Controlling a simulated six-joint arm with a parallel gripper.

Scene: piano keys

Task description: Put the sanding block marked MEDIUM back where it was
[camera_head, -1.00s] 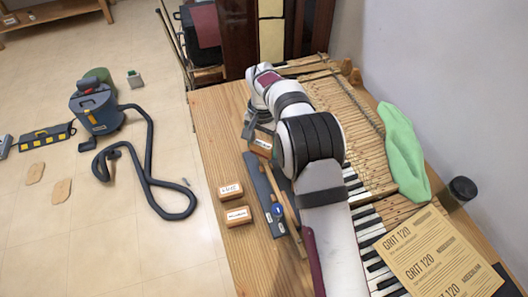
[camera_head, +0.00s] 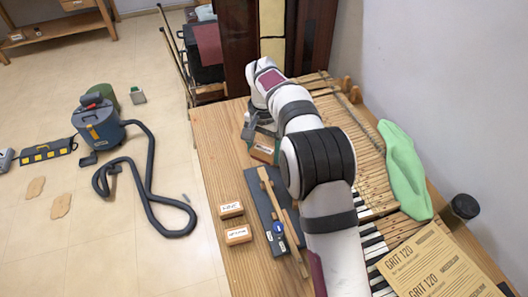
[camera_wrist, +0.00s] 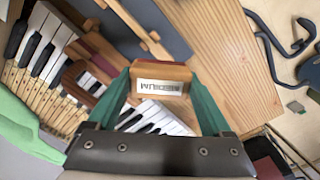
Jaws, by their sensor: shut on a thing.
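The wooden sanding block marked MEDIUM (camera_wrist: 161,78) is between the green fingers of my gripper (camera_wrist: 160,84) in the wrist view, with its white label facing the camera. My gripper is shut on it. In the head view my gripper (camera_head: 262,143) holds the block (camera_head: 262,154) at the far end of the dark board. I cannot tell whether the block touches the table. Two other labelled blocks sit near the left table edge, a farther one (camera_head: 231,209) and a nearer one (camera_head: 237,234). Their labels are too small to read.
A dark board (camera_head: 262,200) with wooden sticks and a blue-marked item lies right of the two blocks. Piano keys (camera_head: 375,250), a green cloth (camera_head: 404,170), GRIT 120 sheets (camera_head: 430,265) and a dark cup (camera_head: 463,207) are to the right. Bare tabletop (camera_head: 218,150) lies at the left.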

